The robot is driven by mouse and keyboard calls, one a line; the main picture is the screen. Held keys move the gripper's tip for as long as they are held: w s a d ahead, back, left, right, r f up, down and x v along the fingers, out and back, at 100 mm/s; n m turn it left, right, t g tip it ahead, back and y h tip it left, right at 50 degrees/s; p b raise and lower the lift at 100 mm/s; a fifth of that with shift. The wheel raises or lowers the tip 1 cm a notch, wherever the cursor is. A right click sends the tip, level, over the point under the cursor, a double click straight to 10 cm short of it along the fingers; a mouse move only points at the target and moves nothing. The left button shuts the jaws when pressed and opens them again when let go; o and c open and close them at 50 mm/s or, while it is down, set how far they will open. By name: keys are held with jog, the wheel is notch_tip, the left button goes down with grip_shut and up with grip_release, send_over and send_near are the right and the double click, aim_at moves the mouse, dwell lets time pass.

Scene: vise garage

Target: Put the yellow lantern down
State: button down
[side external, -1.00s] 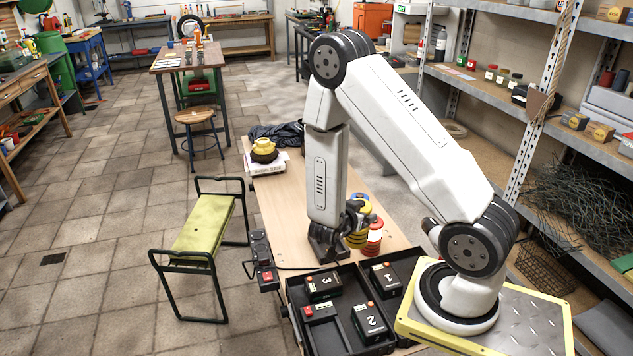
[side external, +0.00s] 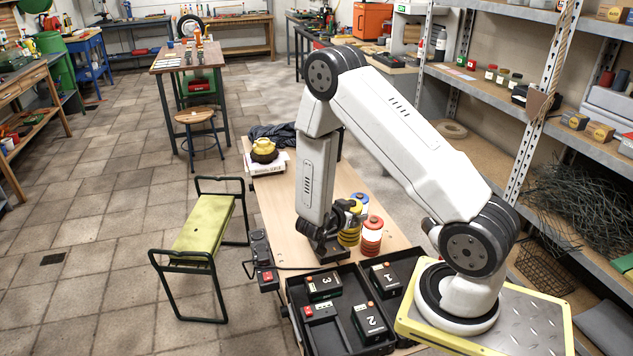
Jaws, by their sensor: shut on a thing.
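My gripper (side external: 350,219) is over the right part of the wooden bench and is shut on the yellow lantern. The yellow lantern (side external: 349,238) looks like a banded yellow cylinder, roughly upright below the fingers. My gripper hides its upper part. I cannot tell whether its base touches the bench top. A red and white banded cylinder (side external: 372,238) stands close to its right. A blue and yellow topped thing (side external: 361,201) shows just behind my gripper, partly hidden.
The wooden bench (side external: 285,210) is bare left of my forearm. A yellow and black object (side external: 263,151) sits on a white box at its far end, by dark cloth (side external: 278,133). Black trays (side external: 346,290) with numbered boxes fill the near end. Metal shelving (side external: 560,90) stands right.

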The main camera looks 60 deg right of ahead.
jog(key=w+d+f, duration=0.4)
jog(key=w+f, duration=0.3)
jog(key=shift+d, duration=0.25)
jog(key=shift+w+f, duration=0.1)
jog(key=shift+w, duration=0.05)
jog(key=shift+w+d+f, duration=0.15)
jog(key=shift+f, duration=1.6)
jog(key=shift+f, duration=0.3)
grip_release()
jog(key=shift+r, duration=0.2)
